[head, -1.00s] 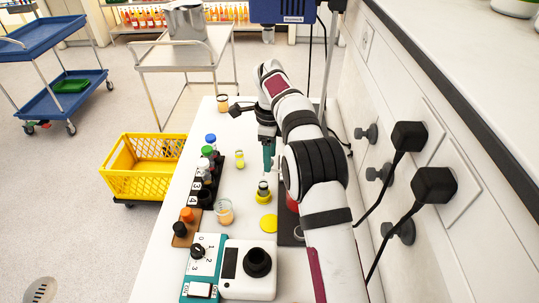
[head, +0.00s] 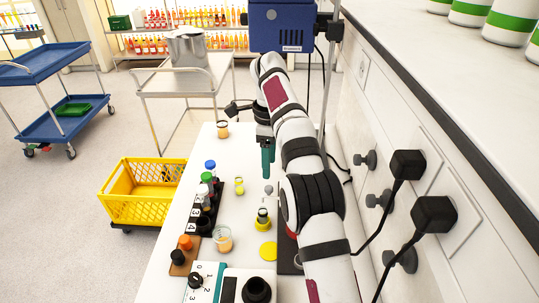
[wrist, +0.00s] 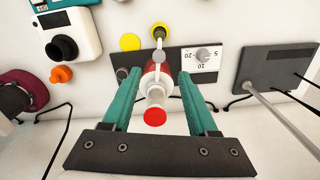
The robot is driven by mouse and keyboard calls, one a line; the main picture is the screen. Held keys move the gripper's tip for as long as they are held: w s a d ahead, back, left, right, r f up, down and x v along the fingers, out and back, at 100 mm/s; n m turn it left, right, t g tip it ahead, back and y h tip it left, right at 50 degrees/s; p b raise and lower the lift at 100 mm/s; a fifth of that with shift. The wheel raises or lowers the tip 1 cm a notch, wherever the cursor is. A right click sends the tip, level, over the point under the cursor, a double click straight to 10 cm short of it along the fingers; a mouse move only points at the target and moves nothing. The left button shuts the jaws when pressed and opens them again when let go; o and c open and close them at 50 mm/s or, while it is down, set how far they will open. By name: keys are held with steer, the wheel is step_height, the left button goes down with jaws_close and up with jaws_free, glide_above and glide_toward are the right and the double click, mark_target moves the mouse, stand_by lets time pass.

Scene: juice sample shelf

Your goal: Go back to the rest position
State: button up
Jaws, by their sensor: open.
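My gripper (head: 268,160) hangs above the white bench, its teal fingers pointing down. In the wrist view my gripper (wrist: 158,82) has its two fingers wide apart, with nothing held between them. A red and white cylinder with a red end (wrist: 154,117) shows in the gap, apart from the fingers and beyond them. In the head view a small vial (head: 263,213) stands on a yellow base below and in front of the gripper. A flat yellow disc (head: 268,251) lies nearer.
A dark rack of capped tubes (head: 207,215) and a beaker (head: 223,240) stand left of the arm. A white device with a black knob (head: 257,290) is at the front. The wall with black plugs (head: 408,164) runs close on the right. A yellow crate (head: 130,208) is left of the bench.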

steer(key=shift+s+d+r, duration=0.1)
steer(key=shift+d+r, duration=0.05)
steer(key=shift+r, duration=0.1)
steer(key=s+d+r+n, duration=0.2)
steer(key=s+n, duration=0.1)
steer(key=s, duration=0.4)
steer(key=s+d+r+n+y, duration=0.1)
steer(key=s+d+r+n, duration=0.15)
steer(key=s, duration=0.35)
steer(key=s+d+r+n, duration=0.2)
steer(key=s+d+n, duration=0.1)
steer(key=s, duration=0.4)
steer(key=s+f+n, duration=0.3)
steer(key=s+f, duration=0.1)
steer(key=s, duration=0.6)
steer(key=s+f+n, duration=0.3)
steer(key=s+f, duration=0.1)
steer(key=s, duration=0.5)
steer(key=shift+s+d+f+y, duration=0.25)
steer(key=shift+s+d+y, duration=0.1)
steer(key=shift+d+y, duration=0.05)
